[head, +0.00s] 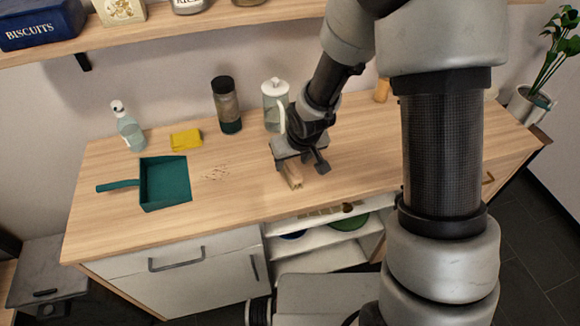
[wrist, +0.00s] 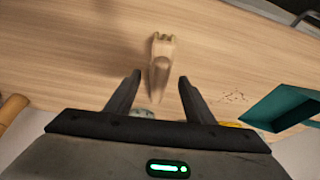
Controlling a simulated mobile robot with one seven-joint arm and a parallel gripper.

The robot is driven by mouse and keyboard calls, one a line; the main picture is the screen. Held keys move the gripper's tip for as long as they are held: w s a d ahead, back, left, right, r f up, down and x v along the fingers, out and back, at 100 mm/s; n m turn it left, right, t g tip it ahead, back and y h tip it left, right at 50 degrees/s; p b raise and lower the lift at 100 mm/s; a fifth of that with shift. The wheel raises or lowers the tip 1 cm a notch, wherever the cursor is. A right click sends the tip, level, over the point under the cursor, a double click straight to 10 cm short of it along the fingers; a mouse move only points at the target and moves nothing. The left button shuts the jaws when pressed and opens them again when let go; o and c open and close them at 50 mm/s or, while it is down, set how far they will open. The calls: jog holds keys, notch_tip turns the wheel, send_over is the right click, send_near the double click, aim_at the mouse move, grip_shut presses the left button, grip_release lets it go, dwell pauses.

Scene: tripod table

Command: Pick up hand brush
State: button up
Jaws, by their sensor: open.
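The hand brush (head: 292,176), a pale wooden piece, lies on the wooden counter (head: 240,205). Its far part is hidden under my gripper in the head view. In the wrist view the brush (wrist: 162,62) stands out ahead of the fingers, with its narrower end pointing into the gap between them. My gripper (head: 302,170) is above the brush, pointing down. In the wrist view my gripper (wrist: 160,85) is open, one finger on each side of the brush's line, with nothing held.
A teal dustpan (head: 166,184) lies at the left, with crumbs (head: 215,172) beside it. A yellow sponge (head: 186,139), spray bottle (head: 128,127), dark-lidded jar (head: 227,105) and white-lidded pitcher (head: 275,100) stand behind. The counter's front middle is clear.

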aim_at(291, 161)
jog(key=x, duration=0.4)
jog(key=shift+w+a+f, duration=0.1)
jog(key=shift+w+f, duration=0.1)
jog(key=shift+w, duration=0.1)
jog(key=c, duration=1.2)
jog(key=shift+o, duration=0.2)
jog(key=shift+r, duration=0.15)
notch_tip(291, 161, up, 10)
jog(key=shift+f+p, duration=0.1)
jog(key=shift+p, duration=0.35)
